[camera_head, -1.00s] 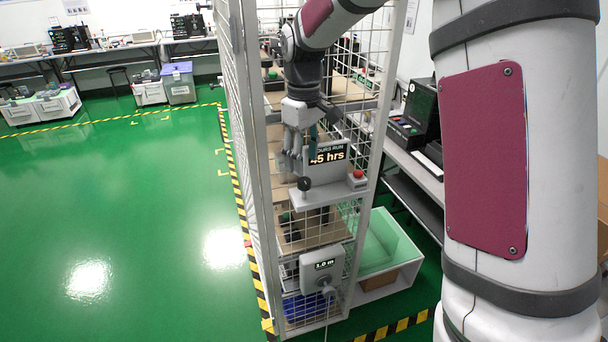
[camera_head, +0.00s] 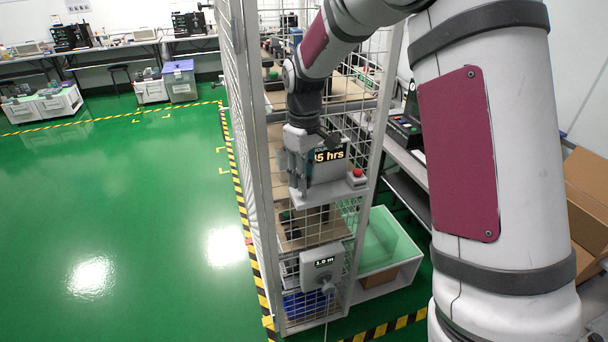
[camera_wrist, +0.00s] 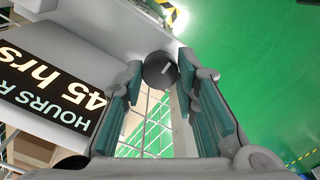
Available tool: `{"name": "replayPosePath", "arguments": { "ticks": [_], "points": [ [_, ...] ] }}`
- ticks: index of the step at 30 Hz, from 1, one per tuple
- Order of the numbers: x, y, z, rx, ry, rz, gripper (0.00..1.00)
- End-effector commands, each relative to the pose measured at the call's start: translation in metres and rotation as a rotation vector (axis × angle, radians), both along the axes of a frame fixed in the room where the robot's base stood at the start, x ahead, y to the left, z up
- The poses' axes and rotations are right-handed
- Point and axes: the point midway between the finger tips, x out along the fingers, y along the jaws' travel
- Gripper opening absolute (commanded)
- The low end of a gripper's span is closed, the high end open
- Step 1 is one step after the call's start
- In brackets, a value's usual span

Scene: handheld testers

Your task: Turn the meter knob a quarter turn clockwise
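The meter is a grey box with a dark display (camera_head: 328,153), partly covered by my gripper in the head view. In the wrist view its display (camera_wrist: 50,88) reads "HOURS R…" and "45 hrs". A dark round knob (camera_wrist: 160,71) with a pale pointer line sits at the edge of the grey housing. My gripper (camera_wrist: 159,66) is open, its teal-padded fingers on both sides of the knob. The knob lies between the fingertips; I cannot tell whether either touches it. In the head view my gripper (camera_head: 298,188) points down and hides the knob.
A red button (camera_head: 358,172) stands on the ledge right of the meter. Below is another box reading "1.0 m" (camera_head: 322,268) with a grey knob (camera_head: 327,287). Wire mesh (camera_head: 245,130) and posts stand close around. Green floor is open at left.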

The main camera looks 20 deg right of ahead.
Motion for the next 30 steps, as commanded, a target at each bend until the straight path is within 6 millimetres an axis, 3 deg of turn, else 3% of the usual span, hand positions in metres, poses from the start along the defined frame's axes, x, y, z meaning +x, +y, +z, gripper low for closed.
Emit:
{"name": "replayPosePath", "arguments": {
  "ticks": [14,30],
  "points": [
    [0.0004,0.0004,0.0002,-0.001,0.0,-0.104,0.0],
    [0.0008,-0.0001,0.0008,0.0,-0.001,-0.583,0.0]
  ]
}}
